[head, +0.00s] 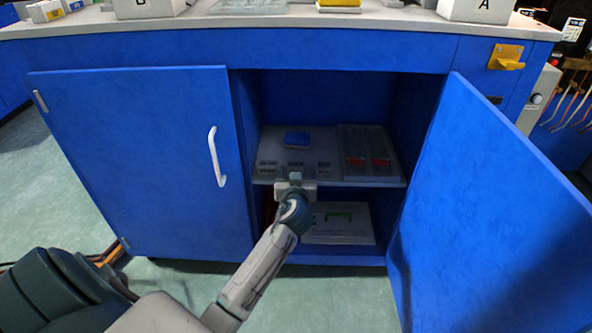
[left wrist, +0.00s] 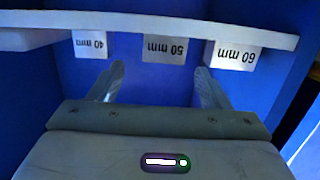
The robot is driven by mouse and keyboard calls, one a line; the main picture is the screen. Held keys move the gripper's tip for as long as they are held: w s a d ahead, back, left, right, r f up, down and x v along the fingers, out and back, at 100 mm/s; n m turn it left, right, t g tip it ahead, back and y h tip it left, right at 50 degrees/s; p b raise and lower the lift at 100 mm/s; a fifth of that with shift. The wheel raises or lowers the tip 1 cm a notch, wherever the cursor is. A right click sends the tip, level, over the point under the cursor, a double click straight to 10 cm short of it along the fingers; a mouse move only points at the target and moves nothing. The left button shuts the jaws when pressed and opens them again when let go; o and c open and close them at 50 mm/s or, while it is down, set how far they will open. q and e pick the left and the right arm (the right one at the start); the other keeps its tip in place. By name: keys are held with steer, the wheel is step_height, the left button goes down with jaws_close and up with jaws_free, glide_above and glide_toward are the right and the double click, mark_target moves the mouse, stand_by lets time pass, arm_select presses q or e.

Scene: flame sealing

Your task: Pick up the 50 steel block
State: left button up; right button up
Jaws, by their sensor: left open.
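The 50 mm steel block (left wrist: 169,48) is a grey block with a "50 mm" label, in the middle of a row at the shelf's front edge. Its label reads upside down in the left wrist view. The 40 mm block (left wrist: 91,43) and the 60 mm block (left wrist: 234,56) stand on either side of it. My left gripper (left wrist: 160,82) is open and empty, its fingers apart with the 50 mm block ahead between them, not gripped. In the head view my left gripper (head: 295,178) is at the shelf's front edge, partly hiding that area. My right gripper is not in view.
The blue cabinet's right door (head: 490,205) stands open; the left door (head: 135,165) is shut. The shelf (head: 335,182) also holds a blue item (head: 297,139) and a tray with red items (head: 368,163). A pale case with a green handle (head: 340,225) lies below.

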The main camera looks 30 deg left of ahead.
mark_target(296, 162)
arm_select(q)
steer(key=shift+b+x, duration=0.6)
steer(key=shift+x, duration=2.15)
steer(key=shift+s+a, duration=0.1)
steer(key=shift+a, duration=0.05)
steer(key=c, duration=1.4)
steer(key=shift+o, duration=0.2)
step_height(296, 162, up, 4)
steer(key=shift+f+p, duration=0.1)
steer(key=shift+p, duration=0.75)
steer(key=s+d, duration=0.4)
steer(key=d, duration=0.3)
steer(key=s+d+r+p, duration=0.1)
steer(key=s+d, duration=0.2)
steer(key=d, duration=0.4)
steer(key=shift+s, duration=0.35)
